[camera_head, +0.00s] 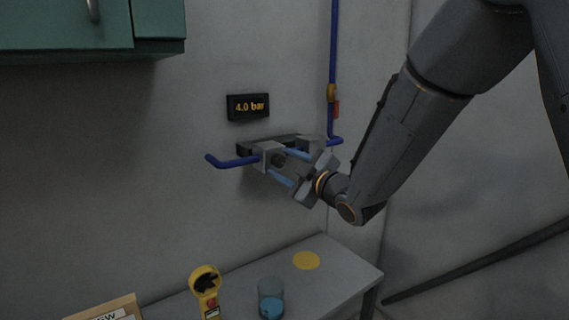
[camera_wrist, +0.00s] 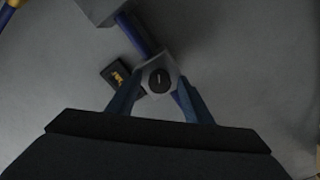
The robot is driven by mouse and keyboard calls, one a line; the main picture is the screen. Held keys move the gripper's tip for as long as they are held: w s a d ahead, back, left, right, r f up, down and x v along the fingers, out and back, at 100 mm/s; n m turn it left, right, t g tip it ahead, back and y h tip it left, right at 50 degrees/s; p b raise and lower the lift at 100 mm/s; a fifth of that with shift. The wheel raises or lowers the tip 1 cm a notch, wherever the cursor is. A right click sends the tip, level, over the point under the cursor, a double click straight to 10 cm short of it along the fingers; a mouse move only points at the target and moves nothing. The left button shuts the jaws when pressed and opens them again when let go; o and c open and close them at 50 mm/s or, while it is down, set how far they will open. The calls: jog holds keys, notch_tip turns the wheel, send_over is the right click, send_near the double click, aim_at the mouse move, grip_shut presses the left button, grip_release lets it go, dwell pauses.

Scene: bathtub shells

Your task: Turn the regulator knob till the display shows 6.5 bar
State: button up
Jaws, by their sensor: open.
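The display (camera_head: 248,107) is a black box on the wall and reads 4.0 bar in orange. It also shows, tilted and too small to read, in the wrist view (camera_wrist: 120,76). Below it, the regulator has a grey block body (camera_head: 268,154) on a blue pipe. Its dark round knob (camera_wrist: 159,80) with a light mark faces my wrist camera. The knob also shows in the head view (camera_head: 278,160), partly behind my fingers. My gripper (camera_head: 283,168) is open at the regulator, with its blue fingers (camera_wrist: 158,98) on either side of the knob.
A blue pipe (camera_head: 333,50) with an orange-red valve (camera_head: 333,96) runs down the wall at right. A green cabinet (camera_head: 90,28) hangs at upper left. Below, a grey table (camera_head: 345,268) holds a yellow device (camera_head: 205,285), a blue-filled cup (camera_head: 271,298) and a yellow disc (camera_head: 306,260).

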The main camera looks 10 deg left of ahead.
jog(key=shift+c, duration=0.4)
jog(key=c, duration=1)
jog(key=m+b, duration=0.1)
jog(key=m, duration=0.3)
jog(key=shift+m+b, duration=0.45)
jog(key=shift+m, duration=1.35)
